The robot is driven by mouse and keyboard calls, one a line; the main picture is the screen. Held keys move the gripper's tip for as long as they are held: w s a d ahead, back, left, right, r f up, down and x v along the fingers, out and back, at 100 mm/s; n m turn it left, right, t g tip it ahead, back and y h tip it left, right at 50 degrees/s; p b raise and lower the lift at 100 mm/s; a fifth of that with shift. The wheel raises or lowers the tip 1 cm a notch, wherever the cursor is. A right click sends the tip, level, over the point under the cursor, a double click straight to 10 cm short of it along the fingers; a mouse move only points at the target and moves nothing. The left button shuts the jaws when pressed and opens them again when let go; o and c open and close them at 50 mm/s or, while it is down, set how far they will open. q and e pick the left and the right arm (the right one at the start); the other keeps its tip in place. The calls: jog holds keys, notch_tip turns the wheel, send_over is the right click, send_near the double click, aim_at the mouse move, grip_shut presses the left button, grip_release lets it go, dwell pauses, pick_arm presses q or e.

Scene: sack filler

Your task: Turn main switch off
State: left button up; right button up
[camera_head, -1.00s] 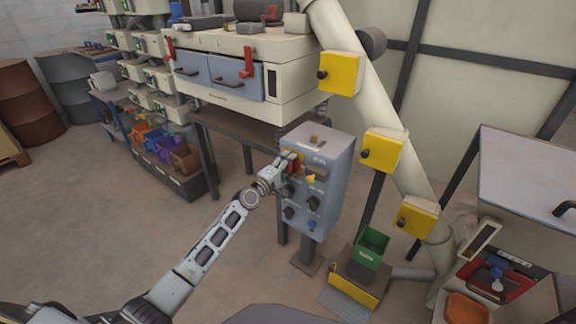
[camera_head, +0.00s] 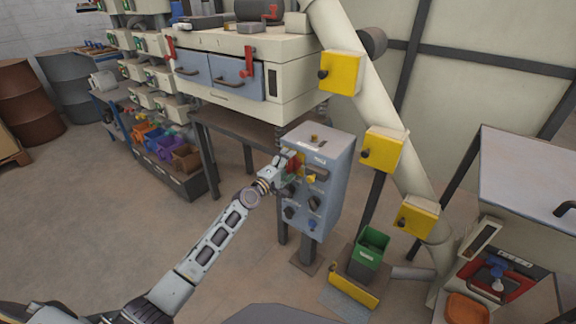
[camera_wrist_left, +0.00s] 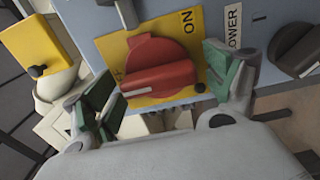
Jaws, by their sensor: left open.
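The main switch is a red rotary knob (camera_wrist_left: 163,66) on a yellow plate (camera_wrist_left: 189,48) marked ON. Its raised grip bar lies nearly level in the left wrist view, with a white line at the bar's left end. In the head view the red knob (camera_head: 296,161) shows on the upper left of the grey-blue control box (camera_head: 336,167). My left gripper (camera_head: 288,166) is at the knob. In the left wrist view its open, green-padded fingers (camera_wrist_left: 164,88) stand on either side of the bar, with visible gaps. My right gripper is not in view.
Other black knobs (camera_head: 314,203) and a blue button (camera_head: 312,223) sit lower on the box. A green bin (camera_head: 368,251) stands right of it. Yellow switch boxes (camera_head: 382,150) line the slanted pipe (camera_head: 372,95). Floor on the left is clear.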

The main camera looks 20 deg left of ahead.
pick_arm(q)
jog(key=v, duration=1.2)
dwell(0.7)
dwell(2.2)
